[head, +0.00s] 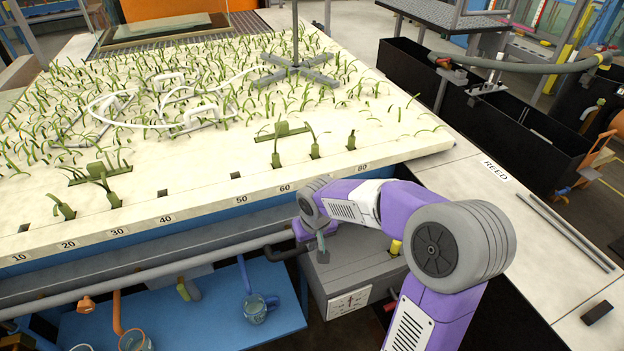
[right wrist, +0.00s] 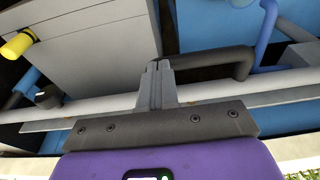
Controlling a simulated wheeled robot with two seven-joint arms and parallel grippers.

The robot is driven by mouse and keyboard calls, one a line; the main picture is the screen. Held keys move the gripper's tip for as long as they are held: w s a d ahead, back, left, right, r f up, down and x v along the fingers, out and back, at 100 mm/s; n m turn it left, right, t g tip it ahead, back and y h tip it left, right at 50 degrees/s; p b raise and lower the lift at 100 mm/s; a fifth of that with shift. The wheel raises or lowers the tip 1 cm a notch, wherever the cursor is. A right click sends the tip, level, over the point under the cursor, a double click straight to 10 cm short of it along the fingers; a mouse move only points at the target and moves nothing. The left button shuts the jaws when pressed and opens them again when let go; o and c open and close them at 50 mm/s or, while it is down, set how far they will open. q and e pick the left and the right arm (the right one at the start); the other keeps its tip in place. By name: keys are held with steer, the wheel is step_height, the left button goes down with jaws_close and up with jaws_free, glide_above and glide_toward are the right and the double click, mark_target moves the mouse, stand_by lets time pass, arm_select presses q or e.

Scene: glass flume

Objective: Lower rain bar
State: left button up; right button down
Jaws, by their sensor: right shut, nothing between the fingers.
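A grey cross-shaped bar on a thin upright rod (head: 297,68), which looks like the rain bar, hangs over the planted bed at the back. A grey control box (head: 350,270) with a red-marked label sits below the bed's front edge. A yellow knob (head: 395,247) stands on the box and also shows in the right wrist view (right wrist: 17,45). A black knob (right wrist: 46,95) shows there too. My right gripper (head: 322,254) points down by the left part of the box. Its fingers (right wrist: 158,68) are together and empty, near a dark bent pipe. My left gripper is out of view.
The pale bed (head: 215,190) with green shoots and a numbered front edge lies ahead. A grey pipe (head: 190,266) runs below that edge. A pale ledge (head: 520,225) with two rods lies right.

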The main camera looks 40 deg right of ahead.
step_height(320, 180, down, 4)
steer(key=shift+r+b, duration=0.25)
steer(key=shift+b, duration=0.55)
steer(key=shift+s+f, duration=0.15)
steer(key=shift+s+a+f, duration=0.1)
steer(key=shift+s+f, duration=0.05)
step_height(320, 180, up, 15)
steer(key=s+p, duration=0.2)
steer(key=p, duration=0.4)
steer(key=shift+a+f, duration=0.2)
steer(key=shift+a, duration=0.05)
